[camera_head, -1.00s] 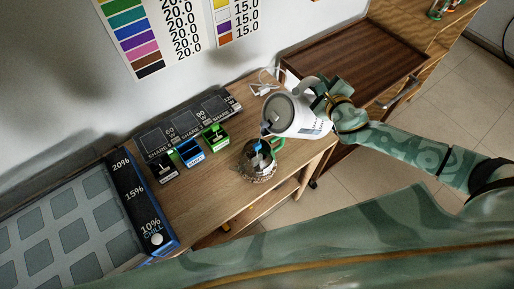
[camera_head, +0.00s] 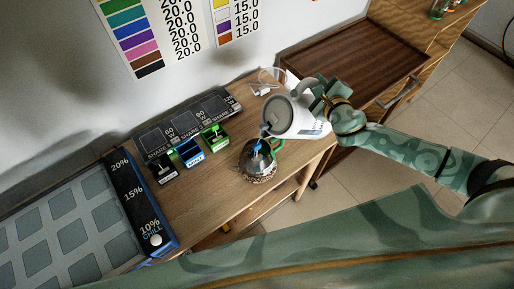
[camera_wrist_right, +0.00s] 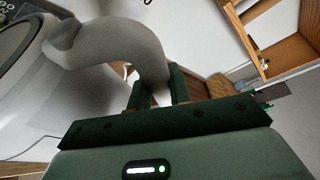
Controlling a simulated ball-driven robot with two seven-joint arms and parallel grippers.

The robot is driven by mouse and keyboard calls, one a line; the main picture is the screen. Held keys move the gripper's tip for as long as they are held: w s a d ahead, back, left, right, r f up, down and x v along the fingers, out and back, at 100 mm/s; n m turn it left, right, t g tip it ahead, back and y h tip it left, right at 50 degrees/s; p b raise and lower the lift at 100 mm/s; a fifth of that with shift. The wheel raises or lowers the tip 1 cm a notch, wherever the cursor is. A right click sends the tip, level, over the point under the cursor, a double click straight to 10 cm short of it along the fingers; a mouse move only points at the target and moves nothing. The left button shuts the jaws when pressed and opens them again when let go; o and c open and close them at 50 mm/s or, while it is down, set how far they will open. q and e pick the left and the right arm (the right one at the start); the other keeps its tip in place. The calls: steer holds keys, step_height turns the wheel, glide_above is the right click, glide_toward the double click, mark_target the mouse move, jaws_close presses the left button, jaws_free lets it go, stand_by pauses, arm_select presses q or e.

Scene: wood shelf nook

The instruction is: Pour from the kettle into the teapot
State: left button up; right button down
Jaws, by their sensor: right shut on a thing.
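The white and grey kettle (camera_head: 295,118) is tilted to the left, its spout end over the teapot. A thin blue stream shows between the spout and the teapot. The dark, round teapot (camera_head: 257,158) with a green handle stands on the wooden shelf top. My right gripper (camera_head: 324,97) is shut on the kettle's handle. In the right wrist view, the fingers (camera_wrist_right: 160,95) close around the grey curved handle, and the kettle's white body (camera_wrist_right: 60,85) fills the left side. My left gripper is not in view.
The wooden shelf top (camera_head: 215,190) holds small black, blue (camera_head: 190,152) and green (camera_head: 215,137) boxes left of the teapot. A dark label panel (camera_head: 190,122) stands behind them. A large grid board (camera_head: 65,225) lies at left. A brown tray-like top (camera_head: 355,62) is at upper right.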

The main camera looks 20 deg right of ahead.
mark_target(313, 80)
steer(key=shift+s+a+r+n+t+h+p, duration=0.2)
steer(key=shift+a+r+n, duration=0.3)
steer(key=shift+a+r, duration=0.25)
steer(key=shift+s+a+r+n+t+h+p, duration=0.1)
steer(key=shift+a+r+n+t+h+p, duration=0.1)
steer(key=shift+a+r+n, duration=0.5)
stand_by(6.5)
